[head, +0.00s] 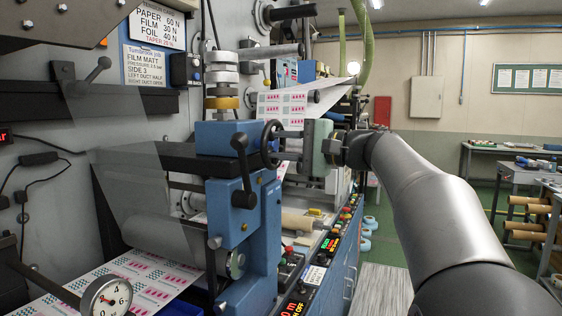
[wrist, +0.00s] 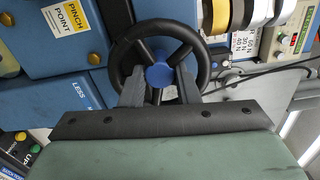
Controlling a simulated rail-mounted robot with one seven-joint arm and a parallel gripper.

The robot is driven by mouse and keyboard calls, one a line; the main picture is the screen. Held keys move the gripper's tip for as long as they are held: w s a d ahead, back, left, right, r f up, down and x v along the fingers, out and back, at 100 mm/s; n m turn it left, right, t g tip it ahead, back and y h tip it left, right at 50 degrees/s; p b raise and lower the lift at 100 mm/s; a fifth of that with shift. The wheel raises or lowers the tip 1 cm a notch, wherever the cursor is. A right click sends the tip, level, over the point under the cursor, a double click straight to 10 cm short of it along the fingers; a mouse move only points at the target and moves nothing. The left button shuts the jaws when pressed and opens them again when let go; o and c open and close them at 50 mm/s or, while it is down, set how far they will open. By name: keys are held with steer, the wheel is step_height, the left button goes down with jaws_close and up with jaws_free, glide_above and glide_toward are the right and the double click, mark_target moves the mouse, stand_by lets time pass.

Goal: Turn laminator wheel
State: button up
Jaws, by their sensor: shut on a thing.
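The laminator wheel is a black spoked handwheel (head: 267,146) on the side of the blue laminator housing (head: 214,138). In the wrist view the wheel (wrist: 158,23) faces me, with a blue hub at its middle. My gripper (head: 287,134) reaches it from the right in the head view. In the wrist view my gripper's (wrist: 159,82) two dark fingers are shut on the wheel, one on each side of the hub area, over its near part. The exact contact with rim or spokes is partly hidden by the fingers and the pale green gripper body.
A black lever with a round knob (head: 241,170) stands close left of the wheel. A yellow pinch point label (wrist: 74,18) is on the housing beside it. Button panels (head: 298,303) line the machine's front edge. A dial gauge (head: 106,297) is at lower left.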

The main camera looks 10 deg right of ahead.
steer(key=n+b, duration=0.4)
steer(key=n, duration=0.1)
steer(key=shift+f+n, duration=0.2)
steer(key=shift+n, duration=0.1)
steer(key=shift+r+n+b, duration=0.15)
steer(key=shift+n+b, duration=1.35)
steer(key=shift+n, duration=0.6)
steer(key=o, duration=0.7)
steer(key=shift+r, duration=0.1)
steer(key=v, duration=1.7)
steer(key=shift+s+d, duration=0.15)
steer(key=shift+d, duration=0.05)
